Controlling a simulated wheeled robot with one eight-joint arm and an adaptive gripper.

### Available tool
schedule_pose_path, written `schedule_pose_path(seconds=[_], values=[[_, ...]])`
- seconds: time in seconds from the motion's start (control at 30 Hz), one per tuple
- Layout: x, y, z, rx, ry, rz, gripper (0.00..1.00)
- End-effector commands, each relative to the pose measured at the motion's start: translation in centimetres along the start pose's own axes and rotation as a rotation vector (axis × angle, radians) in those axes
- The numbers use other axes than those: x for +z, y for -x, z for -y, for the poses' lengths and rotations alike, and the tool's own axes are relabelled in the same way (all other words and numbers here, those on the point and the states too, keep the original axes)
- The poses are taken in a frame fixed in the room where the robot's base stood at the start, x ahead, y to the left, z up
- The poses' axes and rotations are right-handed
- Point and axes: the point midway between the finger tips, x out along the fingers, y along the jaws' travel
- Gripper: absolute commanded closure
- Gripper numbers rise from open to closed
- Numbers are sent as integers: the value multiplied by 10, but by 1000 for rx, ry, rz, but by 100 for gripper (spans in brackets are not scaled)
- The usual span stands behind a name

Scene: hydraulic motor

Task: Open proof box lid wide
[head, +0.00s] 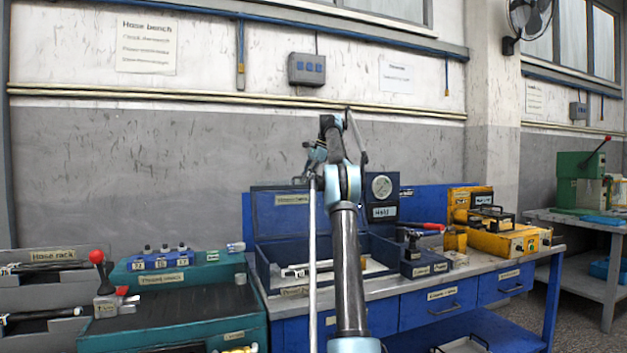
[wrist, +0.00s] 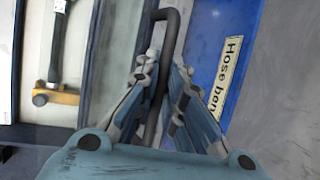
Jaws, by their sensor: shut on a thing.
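The proof box (head: 385,250) is an open-topped dark blue box on the workbench. Its lid (head: 275,222) stands raised at the back, roughly upright, with a label near its top edge. My gripper (head: 314,165) is above the lid's top edge, partly hidden by my own arm in the head view. In the wrist view, my gripper (wrist: 160,85) has its fingers closed around a dark bent bar handle (wrist: 172,20). Its join to the lid is hidden by the fingers.
A pressure gauge (head: 382,187) stands behind the box's right side. A red-handled tool (head: 420,228) and yellow equipment (head: 500,238) are to the right. A green bench unit with a red-knobbed lever (head: 97,257) is at left. Grey wall lies behind, with open air above the bench.

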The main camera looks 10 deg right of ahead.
Motion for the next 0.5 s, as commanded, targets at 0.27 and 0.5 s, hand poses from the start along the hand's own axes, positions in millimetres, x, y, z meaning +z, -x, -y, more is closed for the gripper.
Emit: schedule_pose_path(seconds=[0.27,0.5], values=[[-3,0,0,-1,-3,8,100],[-9,4,-2,-5,-10,7,100]])
